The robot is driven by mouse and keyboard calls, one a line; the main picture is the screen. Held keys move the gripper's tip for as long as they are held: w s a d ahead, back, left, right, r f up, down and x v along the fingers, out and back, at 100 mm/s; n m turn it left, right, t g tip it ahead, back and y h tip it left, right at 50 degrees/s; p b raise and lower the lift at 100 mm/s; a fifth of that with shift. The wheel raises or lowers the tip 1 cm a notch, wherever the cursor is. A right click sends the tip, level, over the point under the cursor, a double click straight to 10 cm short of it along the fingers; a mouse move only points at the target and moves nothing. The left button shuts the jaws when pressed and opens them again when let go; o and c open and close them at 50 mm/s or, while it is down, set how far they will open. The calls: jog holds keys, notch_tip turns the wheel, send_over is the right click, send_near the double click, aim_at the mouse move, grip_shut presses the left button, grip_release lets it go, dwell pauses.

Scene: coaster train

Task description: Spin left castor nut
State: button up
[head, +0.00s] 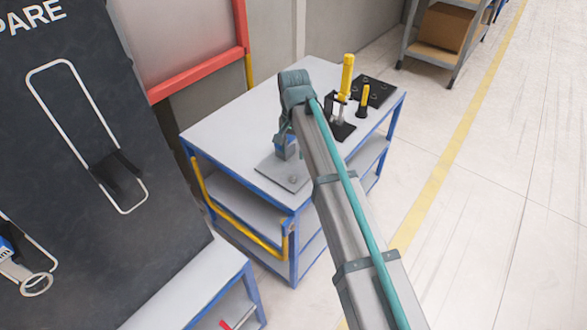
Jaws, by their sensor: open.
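I cannot tell whether the fingers touch the blue part. A small round detail (293,178) shows on the plate's near side. No castor nut can be made out clearly.
The cart top (225,125) is clear at left. A black clamp with a yellow handle (347,75), a shorter yellow-handled piece (365,97) and a dark plate (379,89) stand at its right. A dark tool board (90,150) stands at left.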

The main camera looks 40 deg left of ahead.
aim_at(294, 177)
notch_tip(294, 177, down, 11)
jog(key=n+p, duration=0.2)
jog(key=n, duration=1.9)
jog(key=shift+f+p, duration=0.2)
jog(key=shift+p, duration=0.1)
grip_shut()
